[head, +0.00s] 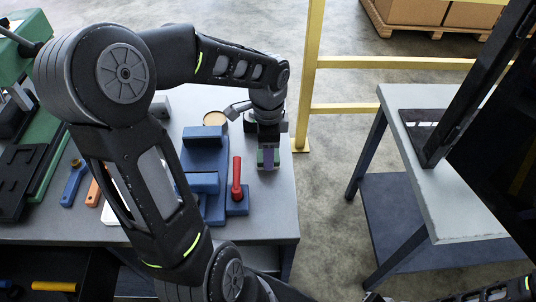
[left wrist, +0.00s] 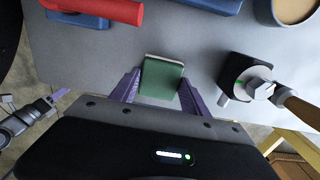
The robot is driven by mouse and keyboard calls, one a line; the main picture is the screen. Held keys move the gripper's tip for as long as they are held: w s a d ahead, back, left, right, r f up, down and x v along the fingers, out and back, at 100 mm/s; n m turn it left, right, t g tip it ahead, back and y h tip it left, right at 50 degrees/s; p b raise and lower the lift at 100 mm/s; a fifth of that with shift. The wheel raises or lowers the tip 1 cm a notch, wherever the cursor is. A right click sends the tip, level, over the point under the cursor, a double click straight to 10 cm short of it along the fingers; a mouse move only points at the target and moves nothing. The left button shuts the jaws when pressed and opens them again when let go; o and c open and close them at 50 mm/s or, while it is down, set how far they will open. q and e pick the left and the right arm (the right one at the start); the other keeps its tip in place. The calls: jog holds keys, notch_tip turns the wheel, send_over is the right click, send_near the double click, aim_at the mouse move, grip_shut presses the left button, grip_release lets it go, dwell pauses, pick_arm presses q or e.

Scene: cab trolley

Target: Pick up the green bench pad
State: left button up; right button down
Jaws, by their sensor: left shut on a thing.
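The green bench pad (left wrist: 161,79) is a small green block with a pale edge, held between the two purple fingers of my left gripper (left wrist: 160,88) in the left wrist view. I cannot tell whether the pad touches the bench top. My right gripper (left wrist: 58,98) shows small at the left of the left wrist view, with a purple finger; its opening is unclear.
The grey bench (head: 270,205) holds a blue fixture (head: 205,150), a red-handled tool (head: 237,178) and a round tan-topped cup (head: 214,118). A wood-handled tool (left wrist: 297,107) lies right of the pad. A yellow rail (head: 312,70) stands behind; a second table (head: 430,180) stands right, across open floor.

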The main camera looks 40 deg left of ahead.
pick_arm(q)
notch_tip(320, 180, up, 10)
jog(key=shift+b, duration=0.35)
dwell(0.7)
jog(key=w+d+f+n, duration=0.9)
jog(key=w+d+n, duration=0.1)
jog(key=w+d, duration=0.3)
jog(key=shift+w+f, duration=0.3)
jog(key=shift+w, duration=0.05)
jog(key=shift+r, duration=0.1)
